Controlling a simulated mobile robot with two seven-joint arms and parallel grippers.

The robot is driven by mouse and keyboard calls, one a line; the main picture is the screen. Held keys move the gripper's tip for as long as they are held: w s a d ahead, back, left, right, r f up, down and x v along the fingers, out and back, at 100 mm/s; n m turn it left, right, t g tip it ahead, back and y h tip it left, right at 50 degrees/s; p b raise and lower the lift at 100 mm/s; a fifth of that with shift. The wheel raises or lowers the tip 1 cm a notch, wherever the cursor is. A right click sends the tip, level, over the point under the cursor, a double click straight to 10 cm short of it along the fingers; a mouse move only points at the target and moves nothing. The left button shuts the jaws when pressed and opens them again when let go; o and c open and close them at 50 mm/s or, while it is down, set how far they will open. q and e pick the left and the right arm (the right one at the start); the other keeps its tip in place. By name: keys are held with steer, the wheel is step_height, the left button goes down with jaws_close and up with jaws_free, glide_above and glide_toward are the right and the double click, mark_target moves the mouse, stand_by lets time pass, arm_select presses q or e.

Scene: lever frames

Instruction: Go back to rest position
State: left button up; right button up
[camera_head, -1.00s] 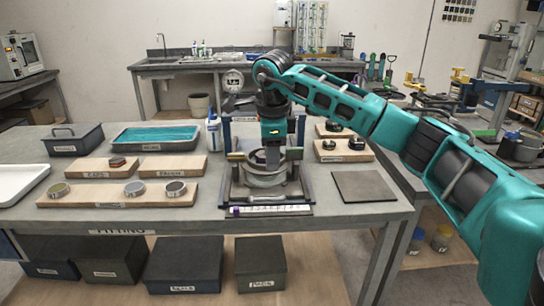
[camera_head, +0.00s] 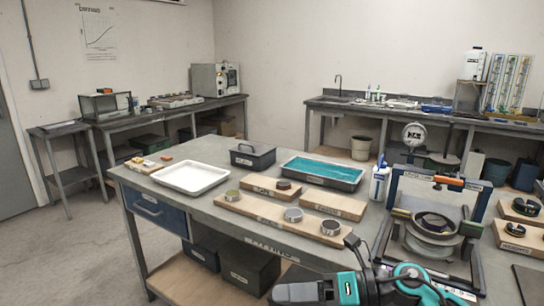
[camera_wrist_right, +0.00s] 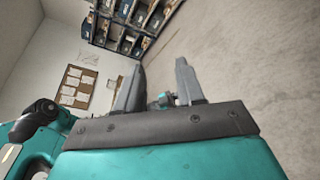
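My right arm shows at the bottom of the head view, folded low in front of the bench. Its right gripper (camera_head: 292,293) is a dark shape at the lower edge, left of the teal wrist, partly cut off. In the right wrist view, the two grey fingers of this gripper (camera_wrist_right: 160,82) stand well apart with nothing held between them. They point away over bare floor. My left gripper shows in neither current view.
The workbench (camera_head: 265,235) is just beyond my right arm. It carries a white tray (camera_head: 190,178), a teal-filled tray (camera_head: 322,171), wooden boards with rings, and a clamp fixture (camera_head: 436,222) at right. Open floor (camera_head: 75,255) lies left. Shelves with bins (camera_wrist_right: 125,28) appear in the wrist view.

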steer(key=s+d+f+m+t+h, duration=0.1)
steer(key=d+f+m+t+h, duration=0.3)
steer(key=m, duration=0.6)
steer(key=s+d+f+m+t+h, duration=0.1)
steer(key=d+f+m+t+h, duration=0.15)
steer(key=m+t, duration=0.55)
steer(key=s+d+f+m+t+h, duration=0.1)
steer(key=d+f+m+t+h, duration=0.2)
steer(key=m, duration=0.9)
steer(key=s+d+f+m+g+h, duration=0.2)
steer(key=s+f+m+g, duration=0.1)
steer(key=s+f+m, duration=0.2)
steer(key=s+d+f+m+g+h, duration=0.2)
steer(key=s+f+m, duration=0.2)
steer(key=f, duration=0.5)
steer(key=s, duration=0.2)
steer(key=shift+s+d+m+g, duration=0.3)
steer(key=shift+d+m+g, duration=0.05)
steer(key=shift+m+g, duration=0.05)
steer(key=shift+o, duration=0.2)
steer(key=shift+h, duration=0.25)
